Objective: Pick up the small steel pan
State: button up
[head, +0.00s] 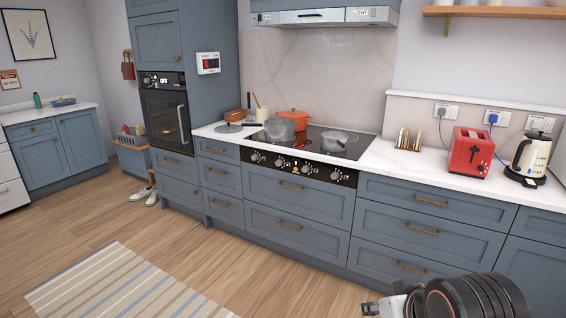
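A small steel pan (334,141) sits on the right part of the black hob (350,152), near its front edge. A larger steel pot (279,130) stands to its left on the hob, with a dark handle reaching left. An orange pot (294,118) stands behind, between the two. My gripper (383,306) shows only in part at the bottom edge, low in front of the drawers and well away from the small pan. Its fingers are too cut off to tell whether it is open or shut.
A toast rack (408,139), a red toaster (471,153) and a kettle (530,157) stand on the counter right of the hob. A range hood (325,17) hangs above. The wooden floor before the drawers is clear, apart from a striped rug (120,287) at left.

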aim_at(334, 142)
jog(key=i+u, duration=0.1)
jog(key=i, duration=0.45)
jog(key=i+l+u, duration=0.1)
jog(key=i, duration=0.45)
jog(key=i+l, duration=0.15)
jog(key=i, duration=0.4)
jog(key=i+l+u, duration=0.15)
jog(key=i, duration=0.4)
jog(key=i+j+u, duration=0.1)
jog(key=j+u, duration=0.25)
jog(key=l+z, duration=0.15)
jog(key=l, duration=0.2)
